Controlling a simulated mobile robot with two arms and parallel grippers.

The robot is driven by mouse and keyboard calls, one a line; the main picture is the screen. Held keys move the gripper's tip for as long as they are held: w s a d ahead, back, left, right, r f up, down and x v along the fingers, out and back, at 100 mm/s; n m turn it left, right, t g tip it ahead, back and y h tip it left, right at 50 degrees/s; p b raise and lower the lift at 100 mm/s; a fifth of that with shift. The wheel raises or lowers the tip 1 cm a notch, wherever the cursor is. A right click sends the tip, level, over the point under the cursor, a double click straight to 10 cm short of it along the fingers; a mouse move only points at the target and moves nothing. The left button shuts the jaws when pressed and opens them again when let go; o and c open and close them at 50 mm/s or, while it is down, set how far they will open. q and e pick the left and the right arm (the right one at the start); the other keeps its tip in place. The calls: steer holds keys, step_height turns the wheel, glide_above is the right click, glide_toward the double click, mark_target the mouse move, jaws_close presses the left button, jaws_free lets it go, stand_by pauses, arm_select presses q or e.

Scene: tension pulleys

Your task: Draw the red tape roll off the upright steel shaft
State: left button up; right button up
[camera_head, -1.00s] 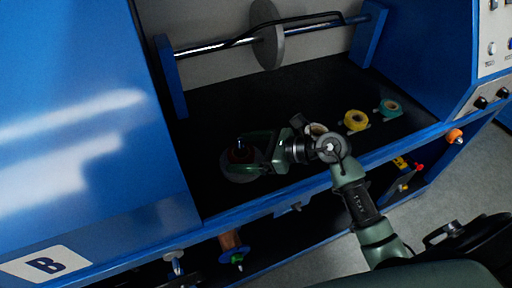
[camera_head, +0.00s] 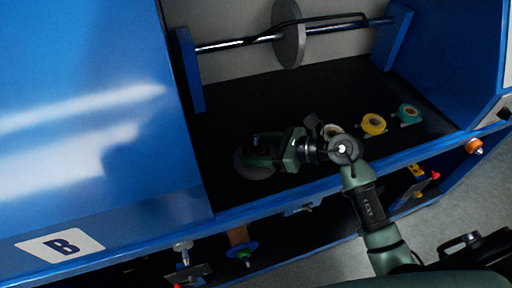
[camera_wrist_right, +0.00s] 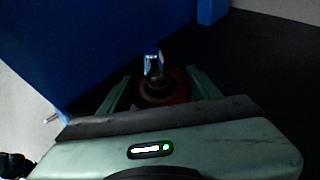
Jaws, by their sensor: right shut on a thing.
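The red tape roll (camera_wrist_right: 168,92) sits between the two fingers of my right gripper (camera_wrist_right: 160,92) in the right wrist view. The upright steel shaft (camera_wrist_right: 153,62) shows its bright top standing out of the roll's middle, so the roll is around the shaft. In the head view my right gripper (camera_head: 262,154) reaches in from the right and is shut on the roll, which is dark and mostly hidden by the fingers. Below them a grey round base (camera_head: 249,170) shows on the black deck. My left gripper is in neither view.
A yellow roll (camera_head: 373,124) and a teal roll (camera_head: 409,113) stand to the right on the black deck. A horizontal shaft with a grey disc (camera_head: 289,45) spans the back. A blue wall (camera_head: 110,110) stands close on the left. The deck behind the gripper is clear.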

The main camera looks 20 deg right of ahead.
mark_target(256, 139)
steer(key=shift+r+p, duration=0.5)
steer(key=shift+r, duration=0.25)
steer(key=shift+r+p, duration=0.6)
steer(key=shift+r, duration=0.4)
stand_by(0.8)
